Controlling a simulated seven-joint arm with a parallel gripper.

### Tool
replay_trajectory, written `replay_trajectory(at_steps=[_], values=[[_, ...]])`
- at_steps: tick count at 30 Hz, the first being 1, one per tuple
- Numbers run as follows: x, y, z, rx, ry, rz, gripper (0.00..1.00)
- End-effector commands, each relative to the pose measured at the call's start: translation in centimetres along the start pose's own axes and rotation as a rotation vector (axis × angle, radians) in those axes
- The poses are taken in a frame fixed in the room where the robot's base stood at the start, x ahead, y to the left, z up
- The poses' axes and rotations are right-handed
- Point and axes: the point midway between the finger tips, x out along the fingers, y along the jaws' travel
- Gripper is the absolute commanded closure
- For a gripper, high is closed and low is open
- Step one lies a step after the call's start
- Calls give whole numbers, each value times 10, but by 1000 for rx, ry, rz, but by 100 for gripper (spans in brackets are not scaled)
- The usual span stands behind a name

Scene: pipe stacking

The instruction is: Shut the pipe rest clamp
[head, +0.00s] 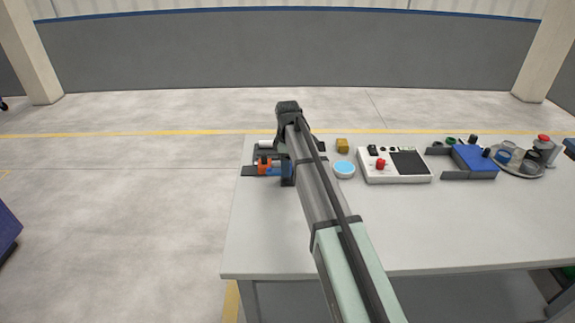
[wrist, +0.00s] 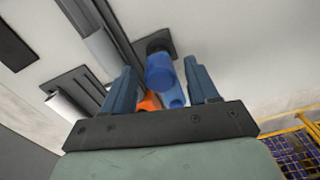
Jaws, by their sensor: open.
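The pipe rest stands at the left end of the table, with orange (head: 262,167) and blue (head: 274,169) parts side by side; my arm partly covers it in the head view. In the wrist view a blue cylinder (wrist: 160,73), a lighter blue piece (wrist: 176,97) and an orange piece (wrist: 149,102) show between my fingers. I cannot tell which part is the clamp or how far it stands open. My gripper (wrist: 158,66) is open, its two dark blue fingers on either side of these parts. I see no clear contact.
A white pipe piece (head: 265,145) lies behind the rest. To the right are a light blue round dish (head: 344,169), a yellow block (head: 342,145), a white control box (head: 394,178), a blue block (head: 475,160) and a tray of jars (head: 522,174). The table front (head: 270,245) is clear.

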Motion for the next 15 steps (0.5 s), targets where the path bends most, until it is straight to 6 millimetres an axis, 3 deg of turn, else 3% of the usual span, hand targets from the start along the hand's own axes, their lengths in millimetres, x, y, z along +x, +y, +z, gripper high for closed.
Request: replay_trajectory(at_steps=[10, 15], values=[[3, 0, 0, 0, 0, 0, 41], [2, 0, 0, 0, 0, 0, 57]])
